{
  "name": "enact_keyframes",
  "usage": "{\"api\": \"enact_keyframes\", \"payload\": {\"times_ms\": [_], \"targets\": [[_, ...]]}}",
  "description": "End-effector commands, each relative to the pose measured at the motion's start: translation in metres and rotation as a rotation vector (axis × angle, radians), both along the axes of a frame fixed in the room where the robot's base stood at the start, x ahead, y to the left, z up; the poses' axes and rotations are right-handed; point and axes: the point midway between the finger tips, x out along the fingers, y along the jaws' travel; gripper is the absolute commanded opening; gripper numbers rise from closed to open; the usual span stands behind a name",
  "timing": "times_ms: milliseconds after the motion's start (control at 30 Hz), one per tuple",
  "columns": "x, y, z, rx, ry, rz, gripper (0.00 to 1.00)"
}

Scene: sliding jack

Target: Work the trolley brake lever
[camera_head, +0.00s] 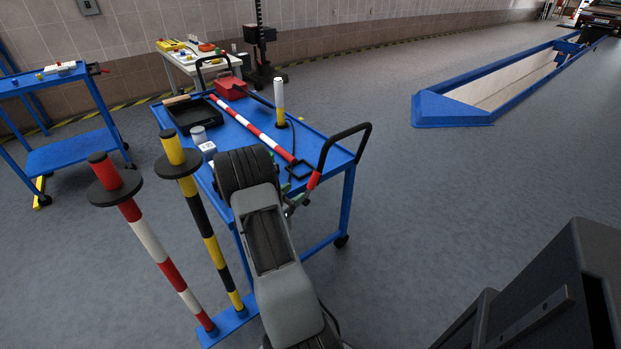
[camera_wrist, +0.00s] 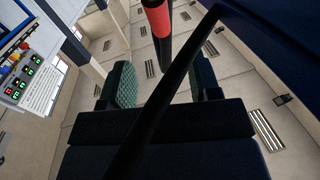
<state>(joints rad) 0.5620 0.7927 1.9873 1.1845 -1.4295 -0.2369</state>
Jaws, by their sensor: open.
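The blue trolley (camera_head: 335,150) stands ahead of me, with a black push handle (camera_head: 345,140) looped up at its near right end. A red and black bar, probably the brake lever (camera_head: 313,181), shows beside the foot of that handle. In the wrist view a red and black lever (camera_wrist: 158,18) points in from the top, in line with the gap between my fingers. My gripper (camera_wrist: 164,77) is open, its green-padded fingers on either side of that line. Contact with the lever cannot be told. In the head view my arm hides much of my gripper (camera_head: 295,202).
A black bar (camera_wrist: 180,80) crosses close in front of the wrist camera. The trolley top holds a black tray (camera_head: 190,115), a red box (camera_head: 230,88) and a red-white bar (camera_head: 250,127). Striped posts (camera_head: 145,235) stand at front left.

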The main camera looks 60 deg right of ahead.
Motion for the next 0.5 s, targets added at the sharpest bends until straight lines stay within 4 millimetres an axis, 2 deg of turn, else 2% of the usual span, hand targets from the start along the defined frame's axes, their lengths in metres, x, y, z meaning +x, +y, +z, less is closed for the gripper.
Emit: {"api": "enact_keyframes", "payload": {"times_ms": [300, 500], "targets": [[-0.01, -0.062, -0.001, -0.001, -0.002, -0.004, 0.57], [-0.014, -0.09, -0.001, 0.0, -0.002, -0.001, 0.57]]}}
